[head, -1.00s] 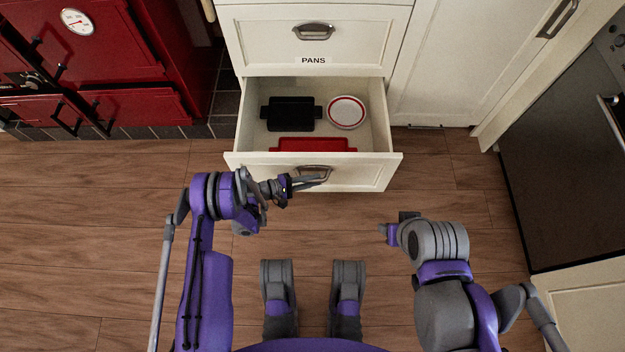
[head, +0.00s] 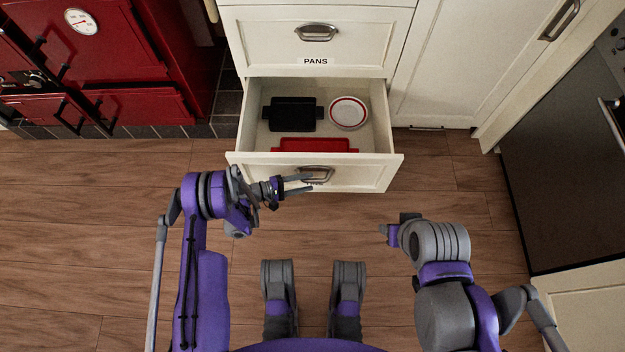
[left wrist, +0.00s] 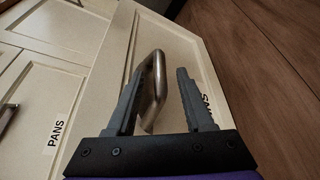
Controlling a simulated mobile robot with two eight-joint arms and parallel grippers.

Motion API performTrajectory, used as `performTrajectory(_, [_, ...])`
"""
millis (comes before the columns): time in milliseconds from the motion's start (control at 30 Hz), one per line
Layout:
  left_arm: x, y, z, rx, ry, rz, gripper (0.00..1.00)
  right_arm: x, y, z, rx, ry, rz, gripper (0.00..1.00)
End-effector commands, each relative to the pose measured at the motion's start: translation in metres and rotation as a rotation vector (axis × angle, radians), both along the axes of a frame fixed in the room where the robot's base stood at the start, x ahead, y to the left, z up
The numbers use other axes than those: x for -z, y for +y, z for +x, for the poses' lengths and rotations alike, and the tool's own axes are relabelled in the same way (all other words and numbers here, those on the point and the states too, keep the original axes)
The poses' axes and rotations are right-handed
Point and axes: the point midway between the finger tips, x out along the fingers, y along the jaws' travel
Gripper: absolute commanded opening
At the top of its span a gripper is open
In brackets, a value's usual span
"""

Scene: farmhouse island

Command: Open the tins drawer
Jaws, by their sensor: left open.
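The bottom drawer (head: 263,171) is pulled out below the drawer labelled PANS. Its own label (left wrist: 208,101) is partly hidden behind a finger in the left wrist view, so I cannot read it in full. Its metal handle (head: 316,175) also shows in the left wrist view (left wrist: 157,85). My left gripper (head: 305,184) is at the handle with its fingers apart. In the left wrist view the handle shows between the two open fingers (left wrist: 160,92), with gaps on both sides. My right gripper (head: 384,232) is away from the drawer, over the floor, its fingers unclear.
The open drawer holds a black dish (head: 293,114), a white bowl with a red rim (head: 348,112) and a red dish (head: 315,146). The PANS drawer (head: 270,45) is shut. A red range cooker (head: 100,60) stands left, a dark oven (head: 570,170) right. Wooden floor is clear in front.

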Motion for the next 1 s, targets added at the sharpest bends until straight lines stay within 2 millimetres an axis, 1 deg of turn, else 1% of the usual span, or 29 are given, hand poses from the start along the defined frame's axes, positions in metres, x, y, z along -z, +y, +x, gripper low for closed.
performTrajectory(33, [-0.004,0.012,-0.003,-0.005,0.000,0.001,0.52,-0.003,0.000,-0.001,0.000,0.000,0.000,0.50])
performTrajectory(200, [-0.011,0.043,-0.014,-0.004,-0.001,0.001,0.52,-0.009,0.000,-0.002,0.000,0.000,0.000,0.50])
performTrajectory(300, [-0.014,0.057,-0.019,-0.003,-0.001,0.001,0.52,-0.011,0.000,-0.002,0.000,0.000,0.000,0.50])
performTrajectory(400, [-0.016,0.066,-0.022,-0.002,0.000,0.000,0.52,-0.012,0.000,-0.002,0.000,-0.001,0.000,0.50])
performTrajectory(533, [-0.016,0.070,-0.024,-0.001,-0.001,0.000,0.52,-0.012,0.000,-0.002,0.000,-0.001,0.000,0.50])
performTrajectory(1000, [-0.016,0.070,-0.024,-0.001,0.000,0.000,0.52,-0.012,0.000,-0.002,0.000,-0.001,0.000,0.50])
